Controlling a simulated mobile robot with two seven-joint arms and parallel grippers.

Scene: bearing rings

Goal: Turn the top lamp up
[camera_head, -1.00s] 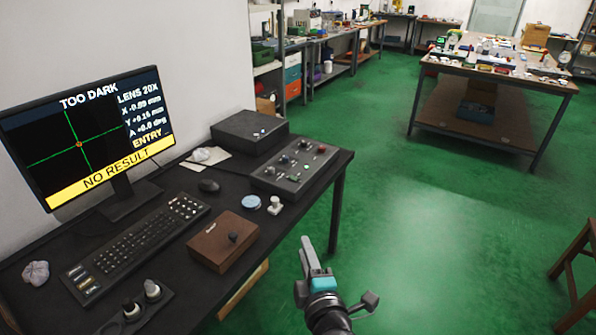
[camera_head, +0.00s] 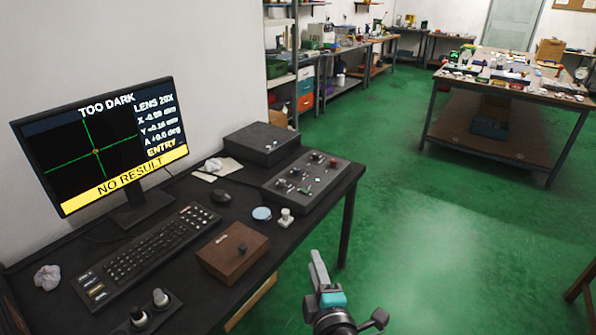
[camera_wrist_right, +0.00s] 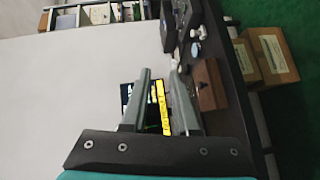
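The monitor (camera_head: 100,150) on the dark desk reads "TOO DARK" and "NO RESULT", with "LENS 20X"; part of its screen also shows in the right wrist view (camera_wrist_right: 160,105). A sloped control panel (camera_head: 330,188) with several small knobs and lit buttons stands at the desk's right end. A two-knob unit (camera_head: 148,312) stands at the front left. I cannot tell which knob is the top lamp's. My right gripper (camera_head: 316,256) is beyond the desk's right front edge, touching nothing. In the right wrist view its fingers (camera_wrist_right: 160,80) are apart and empty. My left gripper is out of view.
A brown box (camera_head: 233,253) with a dark knob lies near the desk's front edge. A keyboard (camera_head: 145,255), mouse (camera_head: 221,196), blue disc (camera_head: 261,213), white piece (camera_head: 286,217) and black box (camera_head: 262,142) share the desk. Green floor (camera_head: 420,250) to the right is clear.

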